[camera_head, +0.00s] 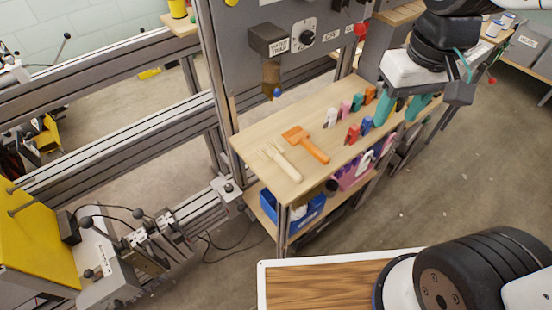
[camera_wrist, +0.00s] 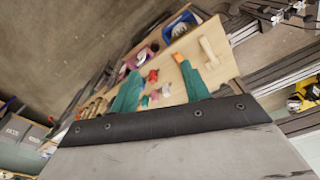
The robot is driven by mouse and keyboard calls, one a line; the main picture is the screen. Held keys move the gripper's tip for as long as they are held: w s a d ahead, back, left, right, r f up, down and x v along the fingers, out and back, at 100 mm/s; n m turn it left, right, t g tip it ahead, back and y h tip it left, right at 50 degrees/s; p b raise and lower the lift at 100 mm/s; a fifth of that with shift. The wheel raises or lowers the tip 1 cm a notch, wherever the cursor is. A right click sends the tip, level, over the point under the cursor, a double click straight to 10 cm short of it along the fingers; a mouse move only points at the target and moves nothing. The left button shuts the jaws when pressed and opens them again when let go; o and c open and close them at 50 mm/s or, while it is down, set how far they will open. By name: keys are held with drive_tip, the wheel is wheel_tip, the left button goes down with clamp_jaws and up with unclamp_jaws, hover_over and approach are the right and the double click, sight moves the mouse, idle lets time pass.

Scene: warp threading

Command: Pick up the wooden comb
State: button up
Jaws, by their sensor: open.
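The wooden comb (camera_head: 284,163) is pale, with prongs at its upper left end and a thick handle. It lies flat near the left end of the wooden bench top (camera_head: 252,140). In the wrist view the comb (camera_wrist: 208,48) is at the upper right. My gripper (camera_head: 402,104) has teal fingers and is above the right end of the bench, well apart from the comb. In the wrist view my gripper (camera_wrist: 161,72) is open, with its fingers apart and nothing held between them.
An orange tool (camera_head: 309,146) lies beside the comb on its right. Several coloured clips (camera_head: 353,133) stand on the bench between the comb and my gripper. A grey panel (camera_head: 285,50) with a knob rises behind the bench. A blue bin (camera_head: 305,210) sits on the shelf below.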

drive_tip(key=w+a+f+n, duration=0.2)
drive_tip(key=w+a+f, duration=0.3)
drive_tip(key=n+g, duration=0.1)
drive_tip(key=n, duration=0.2)
hover_over(285, 163)
drive_tip(key=f, duration=1.4)
drive_tip(key=shift+w+d+f, duration=0.1)
drive_tip(key=shift+d+f, duration=0.1)
drive_tip(key=shift+f, duration=0.1)
wheel_tip(285, 163, down, 8)
drive_tip(key=shift+a+r, duration=0.1)
drive_tip(key=shift+c, duration=0.3)
clamp_jaws()
